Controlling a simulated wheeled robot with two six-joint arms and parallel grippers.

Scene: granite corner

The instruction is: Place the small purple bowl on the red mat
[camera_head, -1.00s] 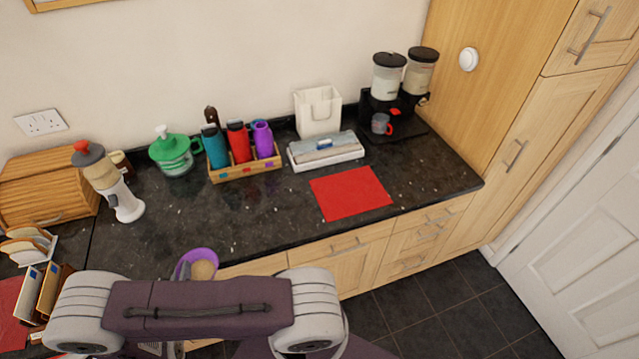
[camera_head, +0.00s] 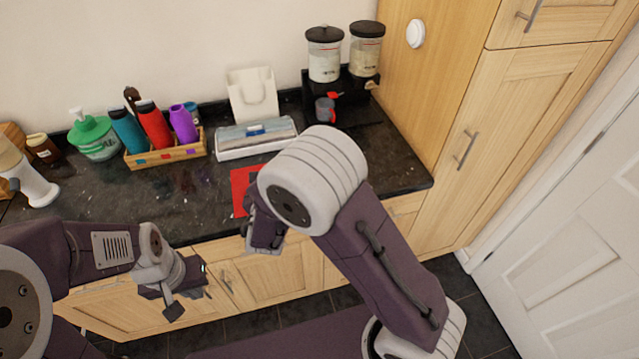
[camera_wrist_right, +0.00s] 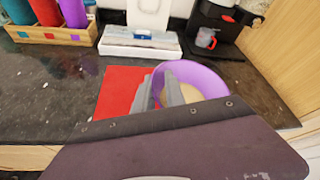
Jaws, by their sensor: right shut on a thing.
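The small purple bowl (camera_wrist_right: 228,74) shows in the right wrist view, with something beige inside. My right gripper (camera_wrist_right: 170,90) is shut on its near-left rim. The bowl appears over or beside the right part of the red mat (camera_wrist_right: 118,88); I cannot tell its height. In the head view the mat (camera_head: 239,188) is mostly hidden behind my right arm and gripper (camera_head: 262,240), and the bowl is hidden. My left gripper (camera_head: 185,298) hangs in front of the counter, away from bowl and mat; its jaw opening is unclear.
A white tray (camera_head: 257,147) lies just behind the mat, with a white holder (camera_head: 252,95) behind it. A dispenser stand (camera_head: 345,85) with a cup is at the back right. A bottle crate (camera_head: 165,153) stands left. The counter (camera_head: 130,205) left of the mat is clear.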

